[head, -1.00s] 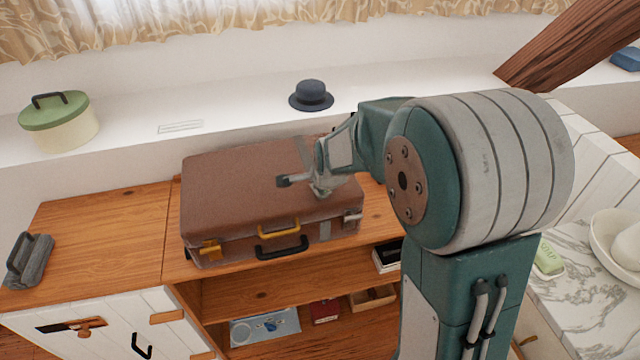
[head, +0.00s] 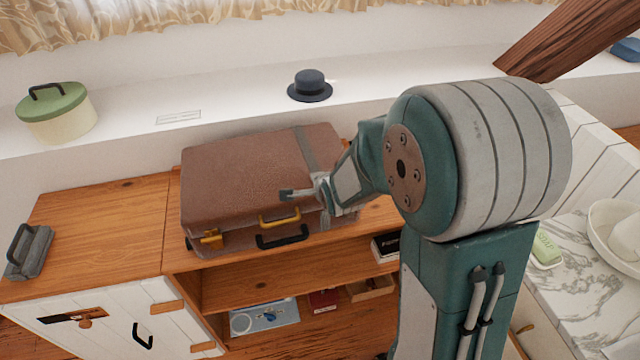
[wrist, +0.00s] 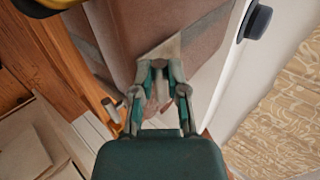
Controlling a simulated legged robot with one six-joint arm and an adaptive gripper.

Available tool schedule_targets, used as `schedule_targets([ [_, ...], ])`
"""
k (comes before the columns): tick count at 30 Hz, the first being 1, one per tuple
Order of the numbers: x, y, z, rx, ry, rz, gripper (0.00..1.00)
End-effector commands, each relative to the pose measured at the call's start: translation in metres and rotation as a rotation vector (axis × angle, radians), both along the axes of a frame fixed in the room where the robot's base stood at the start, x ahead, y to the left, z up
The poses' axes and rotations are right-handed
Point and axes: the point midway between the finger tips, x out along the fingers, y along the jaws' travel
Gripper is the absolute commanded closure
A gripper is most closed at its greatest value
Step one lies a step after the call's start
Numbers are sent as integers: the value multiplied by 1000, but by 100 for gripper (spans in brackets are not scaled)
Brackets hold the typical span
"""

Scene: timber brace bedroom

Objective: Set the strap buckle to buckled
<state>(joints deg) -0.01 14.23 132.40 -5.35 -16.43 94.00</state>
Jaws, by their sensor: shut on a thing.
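A brown suitcase (head: 235,180) lies on the wooden cabinet top. A grey strap (head: 304,148) runs over the right part of its lid toward the front edge. My gripper (head: 326,198) is at the suitcase's front right edge. In the wrist view, my gripper (wrist: 162,82) is shut on a pale grey strap end (wrist: 165,50) beside the brown case. The buckle cannot be made out; my gripper and arm cover the front right of the case. A yellow latch (head: 212,238) shows at the front left.
A dark hat (head: 310,86) and a green-lidded pot (head: 56,112) stand on the ledge behind. The cabinet top left of the suitcase is mostly clear.

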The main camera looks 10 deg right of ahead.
Motion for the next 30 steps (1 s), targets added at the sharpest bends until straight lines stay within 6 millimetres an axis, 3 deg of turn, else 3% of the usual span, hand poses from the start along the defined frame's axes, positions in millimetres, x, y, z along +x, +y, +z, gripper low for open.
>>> schedule_targets([
  [12,-5,0,-5,-2,15,0,100],
  [13,-5,0,-5,-3,15,1,68],
  [16,-4,0,-5,-3,14,1,24],
  [30,-4,0,0,-2,5,0,22],
])
